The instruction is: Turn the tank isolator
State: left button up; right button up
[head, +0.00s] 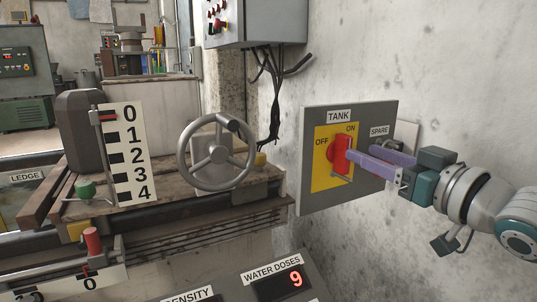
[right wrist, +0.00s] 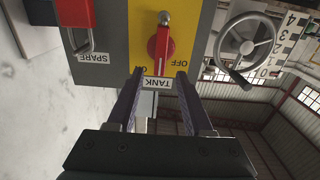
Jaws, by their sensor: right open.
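The tank isolator is a red rotary handle (head: 339,152) on a yellow plate (head: 320,177) marked OFF and ON, under a TANK label on a grey wall panel. The handle (right wrist: 159,48) also shows in the right wrist view, upside down there, standing about in line with the plate's long side. My right gripper (head: 360,151) comes in from the right with purple fingers open at the handle. In the right wrist view its fingertips (right wrist: 159,72) are spread to either side of the handle's near end; contact cannot be told. My left gripper is in neither view.
A SPARE switch with a red padlock (right wrist: 82,43) is close beside the handle. A grey handwheel (head: 216,153) and a 0-to-4 scale (head: 127,155) stand to the left. A WATER DOSES display (head: 281,283) reads 9. Bare concrete wall surrounds the panel.

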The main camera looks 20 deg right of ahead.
aim_at(349, 147)
jog(key=shift+w+a+b, duration=0.2)
jog(key=shift+w+b, duration=0.45)
jog(key=shift+w, duration=1.5)
grip_shut()
